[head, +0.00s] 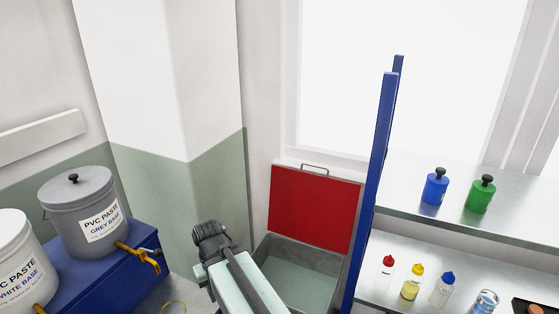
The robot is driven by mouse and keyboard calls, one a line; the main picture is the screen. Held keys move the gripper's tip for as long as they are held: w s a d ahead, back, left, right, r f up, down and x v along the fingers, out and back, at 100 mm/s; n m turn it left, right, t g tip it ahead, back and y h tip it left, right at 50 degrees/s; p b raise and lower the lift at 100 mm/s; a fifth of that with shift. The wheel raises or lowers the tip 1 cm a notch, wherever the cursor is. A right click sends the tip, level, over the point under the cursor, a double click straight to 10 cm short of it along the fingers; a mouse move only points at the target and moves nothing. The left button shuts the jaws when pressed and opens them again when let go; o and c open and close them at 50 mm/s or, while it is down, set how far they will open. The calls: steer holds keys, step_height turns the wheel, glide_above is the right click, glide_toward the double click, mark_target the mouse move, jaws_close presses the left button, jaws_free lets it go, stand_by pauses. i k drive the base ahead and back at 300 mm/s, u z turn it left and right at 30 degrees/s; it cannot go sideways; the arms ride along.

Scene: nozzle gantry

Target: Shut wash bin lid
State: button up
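The wash bin (258,248) is a grey open-topped box on the floor, in the lower middle of the head view. Its red lid (315,208) stands raised, hinged at the far side, with a metal handle (301,168) on its top edge. The pale inside of the bin shows. My arm crosses the near left part of the bin and hides some of it. My gripper is out of the picture, so I cannot see its fingers.
A blue post (380,170) stands right of the lid, before shelves with bottles (411,283). A wall corner stands behind my arm.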

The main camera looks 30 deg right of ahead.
mark_target(319, 211)
steer(key=u, duration=0.15)
steer(key=i, duration=0.9)
steer(key=z, duration=0.3)
